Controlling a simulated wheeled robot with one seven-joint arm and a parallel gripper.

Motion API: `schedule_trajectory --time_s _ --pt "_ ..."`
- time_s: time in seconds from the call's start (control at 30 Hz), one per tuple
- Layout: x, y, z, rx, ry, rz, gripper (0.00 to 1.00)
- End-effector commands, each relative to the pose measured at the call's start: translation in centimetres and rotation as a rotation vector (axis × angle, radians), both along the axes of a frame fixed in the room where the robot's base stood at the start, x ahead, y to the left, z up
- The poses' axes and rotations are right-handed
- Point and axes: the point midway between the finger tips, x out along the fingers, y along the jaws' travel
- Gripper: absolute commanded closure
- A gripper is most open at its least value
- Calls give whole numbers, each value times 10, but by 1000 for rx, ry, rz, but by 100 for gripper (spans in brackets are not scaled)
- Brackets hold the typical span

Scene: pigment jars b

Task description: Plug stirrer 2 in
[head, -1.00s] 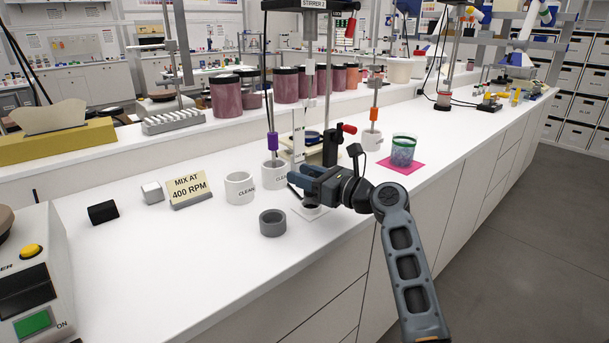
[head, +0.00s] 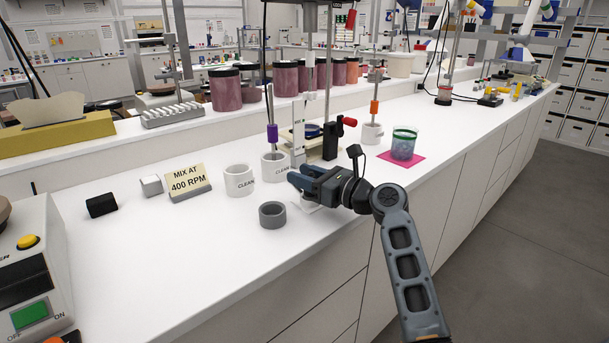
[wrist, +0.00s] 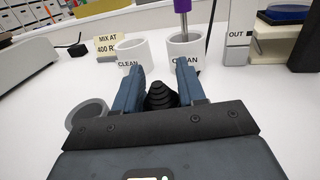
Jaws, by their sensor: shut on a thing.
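My gripper (head: 297,180) is low over the white bench, just in front of the two CLEAN cups. In the wrist view its blue fingers (wrist: 160,78) stand apart with a black ribbed, tapered piece (wrist: 160,97) between them, which looks like a plug or its cable sleeve. The lower end of this piece is hidden by the gripper body. Stirrer 2 (head: 310,75) stands behind the gripper, its top and name label cut off. A purple-collared rod (head: 272,135) reaches into the right CLEAN cup (head: 275,168). A white upright block marked OUT (wrist: 238,30) stands right of that cup.
The left CLEAN cup (head: 239,181) and a grey ring (head: 272,215) stand close to the gripper. A MIX AT 400 RPM sign (head: 187,183), a white block (head: 151,185) and a black block (head: 102,206) are farther left. A green-rimmed jar (head: 404,144) sits on a pink mat (head: 418,162).

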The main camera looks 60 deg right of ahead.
Motion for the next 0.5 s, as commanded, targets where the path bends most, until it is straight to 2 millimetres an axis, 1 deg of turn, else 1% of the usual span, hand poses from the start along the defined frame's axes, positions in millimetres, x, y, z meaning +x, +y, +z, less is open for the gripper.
schedule_trajectory --time_s 0.03,0.3,0.5 --pt "0 0 -2 1 3 0 57" --pt "0 0 -2 1 3 0 31" --pt "0 0 -2 1 3 0 30"
